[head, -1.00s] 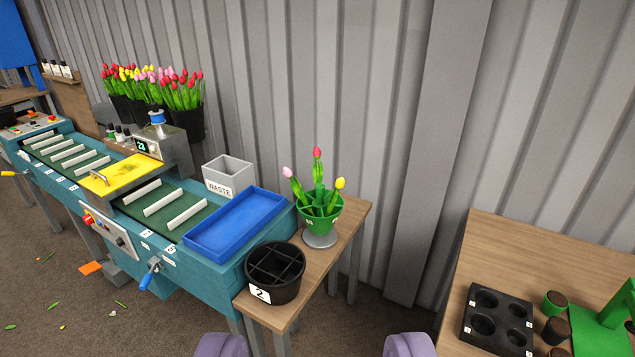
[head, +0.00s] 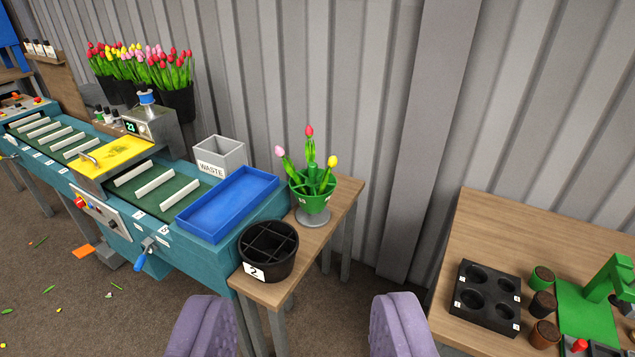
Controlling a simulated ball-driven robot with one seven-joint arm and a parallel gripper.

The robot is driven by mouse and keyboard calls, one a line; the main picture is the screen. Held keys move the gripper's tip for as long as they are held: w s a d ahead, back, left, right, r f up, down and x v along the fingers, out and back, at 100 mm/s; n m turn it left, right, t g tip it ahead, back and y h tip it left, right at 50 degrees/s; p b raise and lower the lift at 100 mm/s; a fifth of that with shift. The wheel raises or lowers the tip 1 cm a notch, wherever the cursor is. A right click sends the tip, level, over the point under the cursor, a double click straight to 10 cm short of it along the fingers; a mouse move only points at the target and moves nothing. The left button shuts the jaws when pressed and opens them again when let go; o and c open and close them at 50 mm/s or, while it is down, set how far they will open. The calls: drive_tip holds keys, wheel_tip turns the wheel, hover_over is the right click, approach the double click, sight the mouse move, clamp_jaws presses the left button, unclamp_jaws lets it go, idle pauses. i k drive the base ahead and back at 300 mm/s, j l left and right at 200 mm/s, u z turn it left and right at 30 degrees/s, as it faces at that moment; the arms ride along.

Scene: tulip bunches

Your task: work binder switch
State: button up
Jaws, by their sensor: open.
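The teal binding machine (head: 185,262) stands at the left with a yellow cover (head: 105,154) and a metal unit (head: 150,127) showing a green "23". A grey panel on its front side carries a red knob (head: 80,202) and a dark round knob (head: 112,224). Which of these is the binder switch I cannot tell at this size. A blue-handled lever (head: 141,260) is right of the panel. My gripper (head: 302,325) is open and empty, its two purple fingers wide apart at the bottom edge, right of the panel and touching nothing.
A blue tray (head: 228,204) lies on the machine's right end. A black bucket marked 2 (head: 255,271) and a green tulip holder (head: 313,192) stand on a small wooden table. A wooden bench (head: 540,225) with a black pot tray (head: 488,322) is at the right. Corrugated wall closes the back.

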sight(81, 204)
drive_tip(key=u, duration=1.25)
drive_tip(key=i+u, duration=0.15)
drive_tip(key=i, duration=2.15)
drive_tip(key=i+j, duration=0.1)
drive_tip(key=i, duration=2)
drive_tip(key=l+z, duration=0.05)
drive_tip(key=l, duration=0.05)
